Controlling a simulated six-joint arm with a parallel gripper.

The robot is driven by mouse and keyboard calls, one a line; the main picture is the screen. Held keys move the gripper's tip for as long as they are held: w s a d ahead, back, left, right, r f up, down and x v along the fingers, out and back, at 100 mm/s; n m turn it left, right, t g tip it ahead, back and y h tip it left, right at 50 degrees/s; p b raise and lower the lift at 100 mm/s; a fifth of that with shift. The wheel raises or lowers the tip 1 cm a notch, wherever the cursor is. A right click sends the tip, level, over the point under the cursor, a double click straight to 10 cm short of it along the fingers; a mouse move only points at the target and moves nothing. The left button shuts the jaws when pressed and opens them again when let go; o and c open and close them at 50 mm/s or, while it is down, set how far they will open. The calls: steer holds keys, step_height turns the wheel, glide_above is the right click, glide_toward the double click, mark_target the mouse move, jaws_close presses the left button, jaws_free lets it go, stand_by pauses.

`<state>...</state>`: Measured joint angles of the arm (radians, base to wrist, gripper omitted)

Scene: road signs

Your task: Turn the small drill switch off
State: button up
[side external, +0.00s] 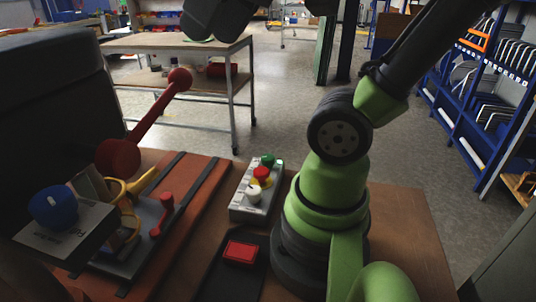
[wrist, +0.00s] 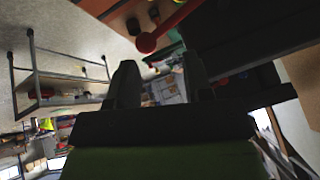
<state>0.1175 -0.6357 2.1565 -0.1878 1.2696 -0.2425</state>
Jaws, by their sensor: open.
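A small red-knobbed lever (side external: 163,214) stands upright on a grey plate in the side external view; I cannot tell for sure that it is the small drill switch. A much larger red lever (side external: 150,118) with a ball end rises behind it. It also shows in the wrist view, where its red ball (wrist: 146,43) is beyond the fingertips. My gripper (wrist: 158,63) is open, with nothing between its fingers in the wrist view.
A blue knob (side external: 54,207) on a grey box and yellow parts (side external: 142,184) stand beside the small lever. A button box (side external: 256,190) and a red button (side external: 240,251) are to the right. A large dark block (side external: 50,105) fills the left. Bare tabletop lies at the right.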

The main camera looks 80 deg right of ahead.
steer(key=w+d+n+g+h, duration=0.2)
steer(key=d+n+g, duration=0.1)
steer(key=d, duration=0.7)
steer(key=n+g+y, duration=0.1)
steer(key=n+g, duration=0.2)
glide_above(268, 156)
step_height(268, 156, down, 21)
step_height(268, 156, down, 10)
steer(key=shift+f, duration=0.25)
steer(key=c, duration=0.6)
steer(key=shift+c, duration=0.2)
